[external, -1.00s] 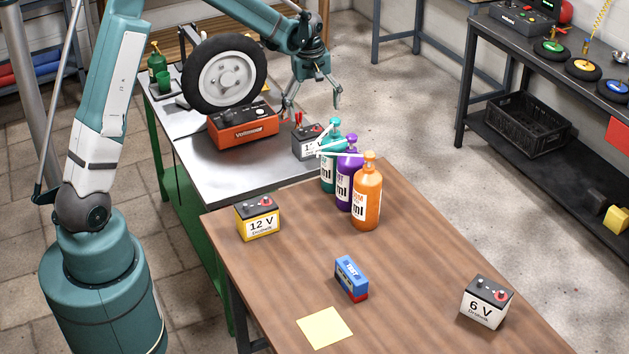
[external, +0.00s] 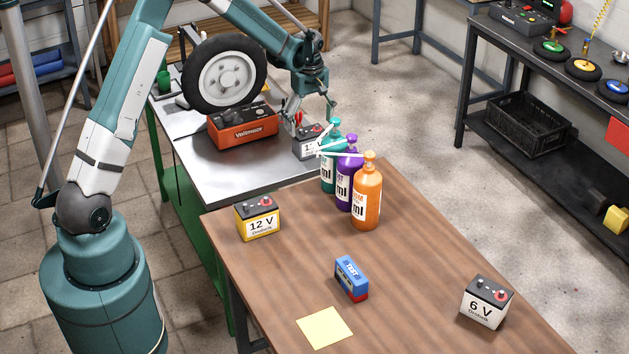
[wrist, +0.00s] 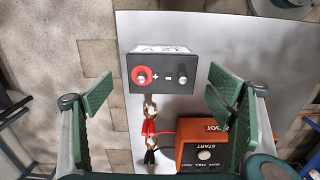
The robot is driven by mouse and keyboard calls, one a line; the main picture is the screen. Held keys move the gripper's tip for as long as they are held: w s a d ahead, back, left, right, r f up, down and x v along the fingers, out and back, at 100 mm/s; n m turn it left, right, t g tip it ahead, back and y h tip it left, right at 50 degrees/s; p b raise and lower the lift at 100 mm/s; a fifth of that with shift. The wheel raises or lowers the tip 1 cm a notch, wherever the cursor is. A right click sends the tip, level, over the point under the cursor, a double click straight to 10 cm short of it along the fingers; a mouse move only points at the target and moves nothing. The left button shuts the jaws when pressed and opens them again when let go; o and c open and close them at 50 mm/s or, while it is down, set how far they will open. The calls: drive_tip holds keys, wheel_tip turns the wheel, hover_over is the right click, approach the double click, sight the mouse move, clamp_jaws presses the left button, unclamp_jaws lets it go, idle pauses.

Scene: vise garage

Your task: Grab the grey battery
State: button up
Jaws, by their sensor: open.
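In the wrist view the battery (wrist: 162,72) shows from above, with a red-ringed plus terminal and a minus terminal. My gripper (external: 311,113) is open above the battery, with no contact visible. In the wrist view the battery lies between the lines of the two green finger pads, beyond the fingertips.
Teal, purple and orange bottles (external: 367,195) stand close in front. Other batteries, yellow (external: 257,220) and white (external: 485,303), are on the wooden table.

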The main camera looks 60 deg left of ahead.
sight(310, 141)
drive_tip(key=shift+f, duration=1.3)
drive_tip(key=shift+s+f+b, duration=0.15)
drive_tip(key=shift+f+b, duration=0.65)
drive_tip(key=shift+f, duration=1.8)
drive_tip(key=c, duration=1.6)
drive_tip(key=shift+r, duration=0.15)
drive_tip(key=shift+r+p, duration=0.85)
drive_tip(key=shift+r, duration=4.05)
